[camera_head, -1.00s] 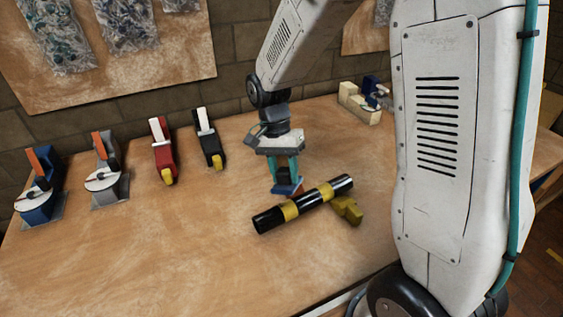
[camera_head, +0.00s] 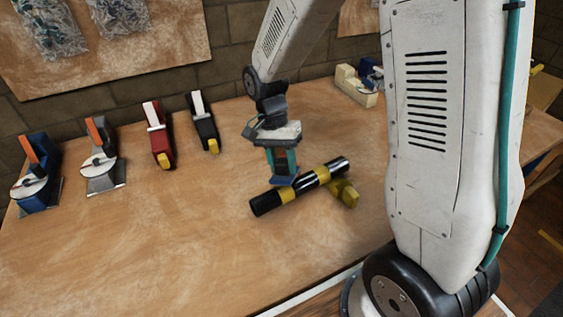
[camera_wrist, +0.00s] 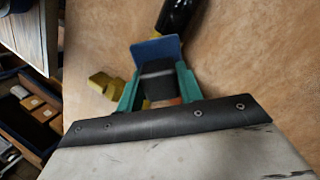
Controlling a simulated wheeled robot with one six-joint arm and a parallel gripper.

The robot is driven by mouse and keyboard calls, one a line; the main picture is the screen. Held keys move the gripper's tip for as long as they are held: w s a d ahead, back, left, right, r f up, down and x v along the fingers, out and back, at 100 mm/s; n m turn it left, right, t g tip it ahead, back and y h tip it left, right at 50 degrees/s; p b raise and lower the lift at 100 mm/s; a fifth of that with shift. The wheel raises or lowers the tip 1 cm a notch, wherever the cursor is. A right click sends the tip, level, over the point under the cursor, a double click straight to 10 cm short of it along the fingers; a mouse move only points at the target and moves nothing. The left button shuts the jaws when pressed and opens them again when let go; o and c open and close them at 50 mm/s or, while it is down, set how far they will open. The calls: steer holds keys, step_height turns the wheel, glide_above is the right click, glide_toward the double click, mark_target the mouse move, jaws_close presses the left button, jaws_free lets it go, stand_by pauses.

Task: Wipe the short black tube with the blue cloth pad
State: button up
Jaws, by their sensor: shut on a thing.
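The short black tube (camera_head: 268,203) with yellow bands lies slanted on the bench in the head view. Its black end (camera_wrist: 175,14) shows at the top of the wrist view. My gripper (camera_head: 283,168) has its teal fingers shut on the dark block of the blue cloth pad (camera_head: 283,181). The pad is at the tube's far side, near its middle. I cannot tell whether they touch. In the wrist view the blue pad (camera_wrist: 158,50) sticks out beyond my gripper (camera_wrist: 158,88) and hides part of the tube.
A yellow block (camera_head: 343,191) is beside the tube. Blue (camera_head: 38,180), grey (camera_head: 101,165), red (camera_head: 159,141) and black (camera_head: 205,126) tools stand along the back left. A cream holder (camera_head: 354,87) stands at the back right. The front left of the bench (camera_head: 150,250) is clear.

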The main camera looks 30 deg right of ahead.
mark_target(271, 179)
steer(key=shift+x, duration=0.95)
steer(key=shift+a, duration=0.1)
steer(key=shift+s+a+r, duration=0.1)
steer(key=shift+a, duration=0.85)
steer(key=shift+s+a, duration=0.1)
steer(key=shift+a, duration=0.9)
steer(key=shift+s+a, duration=0.15)
steer(key=shift+a, duration=0.8)
steer(key=shift+s+a, duration=0.15)
steer(key=shift+a, duration=0.85)
steer(key=shift+w+d, duration=0.15)
steer(key=shift+d, duration=0.9)
steer(key=shift+w+d, duration=0.1)
steer(key=shift+d, duration=0.9)
steer(key=shift+w+d+f, duration=0.1)
steer(key=shift+d, duration=0.9)
steer(key=shift+w+d+f, duration=0.1)
steer(key=shift+d, duration=0.85)
steer(key=shift+v, duration=3.05)
